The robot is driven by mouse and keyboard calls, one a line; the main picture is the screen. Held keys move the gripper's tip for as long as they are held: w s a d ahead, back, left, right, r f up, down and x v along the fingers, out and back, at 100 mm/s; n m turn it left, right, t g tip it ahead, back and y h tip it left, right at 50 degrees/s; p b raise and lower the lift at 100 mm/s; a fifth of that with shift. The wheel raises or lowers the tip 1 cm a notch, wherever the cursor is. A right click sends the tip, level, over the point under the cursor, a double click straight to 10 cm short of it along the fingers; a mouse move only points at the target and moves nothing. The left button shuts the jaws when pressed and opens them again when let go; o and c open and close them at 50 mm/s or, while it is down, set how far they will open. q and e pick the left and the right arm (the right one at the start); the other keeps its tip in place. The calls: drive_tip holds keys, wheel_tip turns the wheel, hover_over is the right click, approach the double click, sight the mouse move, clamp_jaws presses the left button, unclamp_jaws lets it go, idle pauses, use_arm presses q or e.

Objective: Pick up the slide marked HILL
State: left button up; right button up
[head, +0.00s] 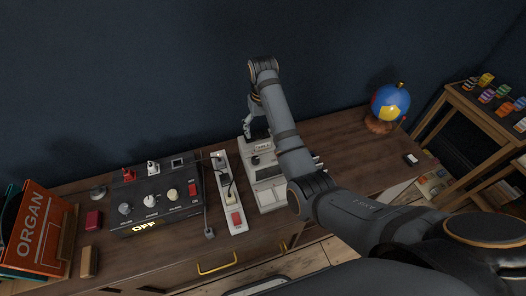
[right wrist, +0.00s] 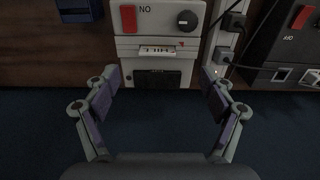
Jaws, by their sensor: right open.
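A small pale slide (right wrist: 157,51) with dark lettering sits in a slot on the face of a white device (right wrist: 128,50) in the right wrist view. The lettering looks like HILL upside down, but it is small. The white device also shows in the head view (head: 268,197), partly hidden by my right arm. My right gripper (right wrist: 160,84) is open and empty, its fingers spread to either side and short of the slide. In the head view the right gripper (head: 248,128) is small and dark, at the device's back end. My left gripper is not in view.
A power strip (head: 230,188) with plugs and cables stands close beside the device. A black control box (head: 155,197) with knobs is left of it. A globe (head: 390,102) stands at the back right of the wooden desk (head: 345,150), whose right part is mostly clear.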

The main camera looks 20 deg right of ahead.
sight(263, 144)
drive_tip(key=f+b, duration=0.2)
drive_tip(key=f, duration=0.1)
drive_tip(key=f+b, duration=0.2)
drive_tip(key=shift+w+d+f, duration=0.1)
drive_tip(key=shift+w+f, duration=0.1)
drive_tip(key=shift+w, duration=0.1)
drive_tip(key=f, duration=0.3)
drive_tip(key=shift+w+d, duration=0.1)
drive_tip(key=shift+w, duration=0.2)
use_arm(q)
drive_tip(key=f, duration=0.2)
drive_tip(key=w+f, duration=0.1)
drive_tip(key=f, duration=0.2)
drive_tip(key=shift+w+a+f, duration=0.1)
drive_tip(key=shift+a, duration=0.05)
use_arm(e)
drive_tip(key=shift+s, duration=0.1)
drive_tip(key=shift+c, duration=1.2)
drive_tip(key=c, duration=0.6)
drive_tip(key=shift+c, duration=0.4)
drive_tip(key=shift+r, duration=0.1)
